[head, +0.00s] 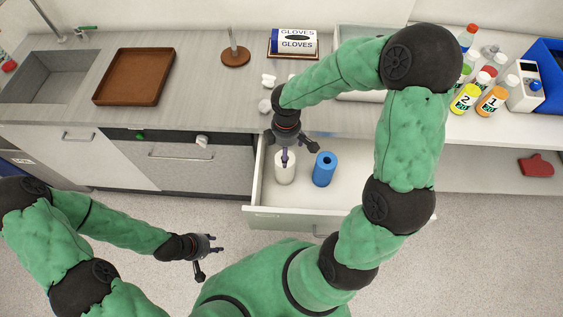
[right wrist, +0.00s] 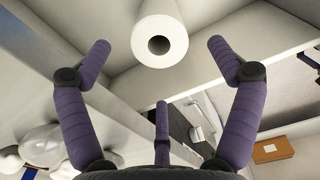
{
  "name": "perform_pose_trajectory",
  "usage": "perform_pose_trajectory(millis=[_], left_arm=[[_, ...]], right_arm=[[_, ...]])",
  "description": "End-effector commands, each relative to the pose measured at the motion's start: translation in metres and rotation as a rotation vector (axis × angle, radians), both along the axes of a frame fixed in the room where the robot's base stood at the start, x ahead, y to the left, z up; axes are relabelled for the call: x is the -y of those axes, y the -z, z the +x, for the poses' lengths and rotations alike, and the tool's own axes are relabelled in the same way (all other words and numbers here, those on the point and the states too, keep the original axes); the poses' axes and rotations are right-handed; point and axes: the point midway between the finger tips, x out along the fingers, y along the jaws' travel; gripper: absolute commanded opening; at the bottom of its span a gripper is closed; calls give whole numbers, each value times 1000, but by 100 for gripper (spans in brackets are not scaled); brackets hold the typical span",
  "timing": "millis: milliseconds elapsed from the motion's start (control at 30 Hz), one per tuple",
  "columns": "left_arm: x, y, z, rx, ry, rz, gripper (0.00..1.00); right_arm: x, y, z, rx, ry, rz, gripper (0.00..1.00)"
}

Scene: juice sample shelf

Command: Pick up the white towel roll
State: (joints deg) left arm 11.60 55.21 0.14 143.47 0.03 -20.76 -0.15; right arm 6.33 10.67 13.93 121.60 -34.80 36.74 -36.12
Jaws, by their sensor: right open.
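The white towel roll (head: 285,172) stands upright in the open drawer (head: 272,218), left of a blue roll (head: 324,169). My right gripper (head: 289,150) is above the white roll and partly covers its top. In the right wrist view the white roll (right wrist: 160,32) shows end-on with a dark core hole, ahead of the spread fingers. My right gripper (right wrist: 158,60) is open and empty there; no finger visibly touches the roll. My left gripper (head: 212,258) is open and empty, low over the floor in front of the cabinets.
Several bottles (head: 466,98) stand at the right. The drawer's right part is bare.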

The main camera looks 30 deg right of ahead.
Motion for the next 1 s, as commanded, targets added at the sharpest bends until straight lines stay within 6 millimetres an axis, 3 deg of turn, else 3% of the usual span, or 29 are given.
perform_pose_trajectory(millis=[200, 467, 733, 1000], left_arm=[[0, 16, 0, 0, 0, 0, 40], [0, 23, 0, 1, 0, 0, 40], [0, 43, 0, 1, 0, 0, 40], [0, 45, 0, 1, 0, 0, 40]], right_arm=[[0, 36, -1, -3, 1, 1, 91], [0, 52, 1, -1, 0, 1, 91], [0, 89, 2, -2, 0, 0, 91], [0, 95, 3, 1, 1, 1, 91]])
